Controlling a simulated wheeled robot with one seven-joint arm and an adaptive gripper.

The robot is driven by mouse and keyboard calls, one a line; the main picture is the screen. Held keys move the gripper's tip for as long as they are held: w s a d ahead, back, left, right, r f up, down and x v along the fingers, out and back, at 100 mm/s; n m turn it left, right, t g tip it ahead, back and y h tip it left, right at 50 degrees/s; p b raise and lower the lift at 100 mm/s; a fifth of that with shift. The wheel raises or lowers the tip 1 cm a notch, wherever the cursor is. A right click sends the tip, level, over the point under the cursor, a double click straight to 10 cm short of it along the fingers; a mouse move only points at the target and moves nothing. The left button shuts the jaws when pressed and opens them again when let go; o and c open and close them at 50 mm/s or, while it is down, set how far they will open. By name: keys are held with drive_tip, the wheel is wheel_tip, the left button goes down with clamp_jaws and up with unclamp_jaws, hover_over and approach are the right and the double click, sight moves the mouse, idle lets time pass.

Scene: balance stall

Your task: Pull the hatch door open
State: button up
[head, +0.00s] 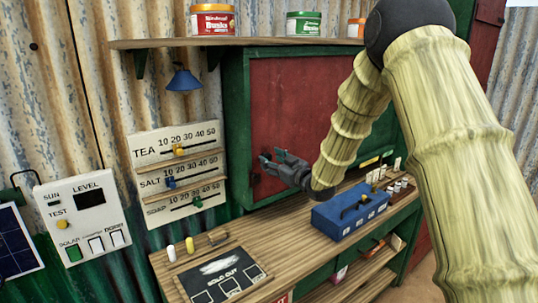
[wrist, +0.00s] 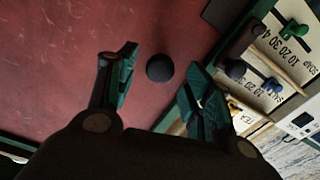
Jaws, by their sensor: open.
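The hatch door (head: 290,85) is a red panel in a green frame on the wall, and it looks shut. It also fills much of the wrist view (wrist: 60,60). A dark round knob (wrist: 160,68) stands on the door in the wrist view. My gripper (head: 268,158) is open at the lower left part of the door. In the wrist view its two fingers lie to either side of the knob, with a gap on both sides. I cannot tell how deep the knob sits between them. In the head view my gripper hides the knob.
A board of sliders (head: 178,172) hangs left of the door. A shelf with tins (head: 213,20) and a blue lamp (head: 183,79) are above.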

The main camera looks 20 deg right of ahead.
drive_tip(key=shift+p+x, duration=0.35)
drive_tip(key=shift+x, duration=0.95)
drive_tip(key=shift+w, duration=0.1)
clamp_jaws()
